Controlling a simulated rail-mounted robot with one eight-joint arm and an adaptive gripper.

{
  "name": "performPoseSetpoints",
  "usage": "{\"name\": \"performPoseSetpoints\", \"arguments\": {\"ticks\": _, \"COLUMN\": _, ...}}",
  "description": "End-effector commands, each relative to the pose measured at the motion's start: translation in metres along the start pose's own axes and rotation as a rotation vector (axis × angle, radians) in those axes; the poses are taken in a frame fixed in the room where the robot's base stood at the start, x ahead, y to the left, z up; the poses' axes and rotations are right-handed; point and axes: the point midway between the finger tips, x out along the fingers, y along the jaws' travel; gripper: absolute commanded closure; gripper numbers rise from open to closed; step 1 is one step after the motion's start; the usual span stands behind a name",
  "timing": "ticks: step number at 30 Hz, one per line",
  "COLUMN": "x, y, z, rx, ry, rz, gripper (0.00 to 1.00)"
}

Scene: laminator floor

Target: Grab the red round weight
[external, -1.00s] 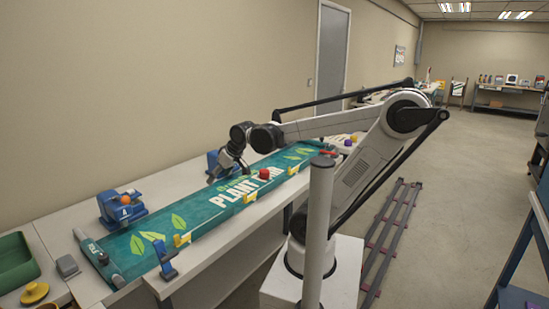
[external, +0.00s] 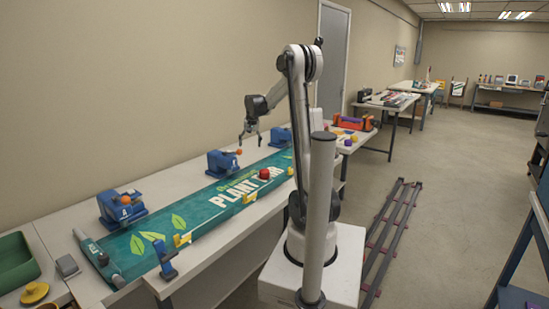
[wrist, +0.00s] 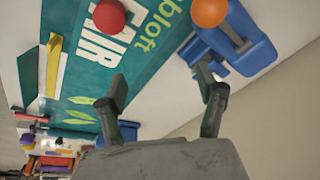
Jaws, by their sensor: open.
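The red round weight (external: 264,174) sits on the green banner (external: 215,204), by the white lettering. In the wrist view the red weight (wrist: 108,16) is at the top edge, beyond my fingertips and up to the left. My gripper (external: 250,138) is raised above the far side of the bench, up and to the left of the weight in the external view. In the wrist view my gripper (wrist: 161,80) has its two fingers spread wide with nothing between them.
Blue clamp-like devices with orange knobs, one nearest (external: 122,208) and another (external: 222,162), line the wall side of the banner. Yellow clips (external: 183,240) run along its front edge. A green tray (external: 15,262) lies at the left. Orange and purple items stand farther along.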

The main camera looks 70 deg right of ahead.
Motion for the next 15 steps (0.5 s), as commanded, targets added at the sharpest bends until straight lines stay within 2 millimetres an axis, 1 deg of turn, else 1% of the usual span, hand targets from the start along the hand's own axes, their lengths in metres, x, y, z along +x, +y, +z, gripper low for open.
{"name": "performPoseSetpoints", "arguments": {"ticks": 1, "x": 0.005, "y": 0.026, "z": 0.001, "rx": 0.082, "ry": -0.059, "rz": 0.026, "gripper": 0.31}}
{"name": "performPoseSetpoints", "arguments": {"ticks": 3, "x": 0.011, "y": 0.048, "z": 0.011, "rx": 0.172, "ry": -0.136, "rz": 0.056, "gripper": 0.31}}
{"name": "performPoseSetpoints", "arguments": {"ticks": 6, "x": 0.015, "y": 0.067, "z": 0.023, "rx": 0.253, "ry": -0.206, "rz": 0.086, "gripper": 0.31}}
{"name": "performPoseSetpoints", "arguments": {"ticks": 9, "x": 0.019, "y": 0.075, "z": 0.029, "rx": 0.290, "ry": -0.238, "rz": 0.101, "gripper": 0.31}}
{"name": "performPoseSetpoints", "arguments": {"ticks": 11, "x": 0.024, "y": 0.077, "z": 0.032, "rx": 0.297, "ry": -0.244, "rz": 0.103, "gripper": 0.31}}
{"name": "performPoseSetpoints", "arguments": {"ticks": 15, "x": 0.046, "y": 0.077, "z": 0.037, "rx": 0.296, "ry": -0.244, "rz": 0.103, "gripper": 0.31}}
